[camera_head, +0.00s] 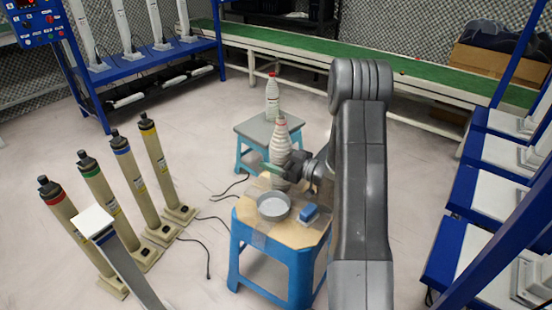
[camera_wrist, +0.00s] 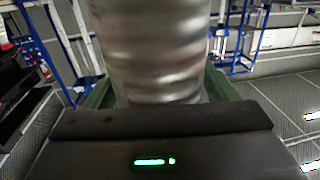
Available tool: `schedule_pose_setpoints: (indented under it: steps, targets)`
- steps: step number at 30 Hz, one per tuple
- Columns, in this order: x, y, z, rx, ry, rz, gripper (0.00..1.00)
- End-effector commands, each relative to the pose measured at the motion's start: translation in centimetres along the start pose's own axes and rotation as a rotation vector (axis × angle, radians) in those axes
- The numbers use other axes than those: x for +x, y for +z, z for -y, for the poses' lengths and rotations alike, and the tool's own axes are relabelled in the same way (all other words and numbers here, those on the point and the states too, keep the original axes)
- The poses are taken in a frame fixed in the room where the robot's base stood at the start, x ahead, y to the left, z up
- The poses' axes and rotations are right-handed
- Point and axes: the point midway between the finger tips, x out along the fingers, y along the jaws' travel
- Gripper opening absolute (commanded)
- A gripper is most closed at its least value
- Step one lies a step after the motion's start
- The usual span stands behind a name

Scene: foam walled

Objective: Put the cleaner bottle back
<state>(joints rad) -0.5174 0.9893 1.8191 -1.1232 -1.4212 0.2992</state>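A pale ribbed bottle (camera_head: 281,138) with a tapering top and a red band is at the back edge of the blue stool (camera_head: 245,238). My gripper (camera_head: 281,171) reaches it from the right, with its green fingers on both sides of the body. In the wrist view the ribbed bottle (camera_wrist: 160,50) fills the space between the green fingers (camera_wrist: 160,95), which look closed against it. I cannot tell whether its base touches the stool. A second white bottle (camera_head: 272,97) with a red cap stands upright on the grey-topped stool (camera_head: 258,131) behind. Neither label is readable.
A round grey dish (camera_head: 273,206) and a blue sponge-like block (camera_head: 309,213) are on the blue stool. Several tan posts (camera_head: 126,167) stand left, with cables on the floor. A blue rack (camera_head: 487,172) is at right. A green conveyor (camera_head: 300,54) runs behind.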

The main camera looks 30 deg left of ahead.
Motion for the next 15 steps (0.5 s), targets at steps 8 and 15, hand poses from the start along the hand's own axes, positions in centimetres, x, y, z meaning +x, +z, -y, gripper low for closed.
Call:
schedule_pose_setpoints:
  steps: [8,15]
  targets:
    - [0.0,-0.1,0.0,0.000,0.000,0.000,0.83]
    - [-1.4,-0.5,-0.2,0.002,0.005,0.002,0.83]
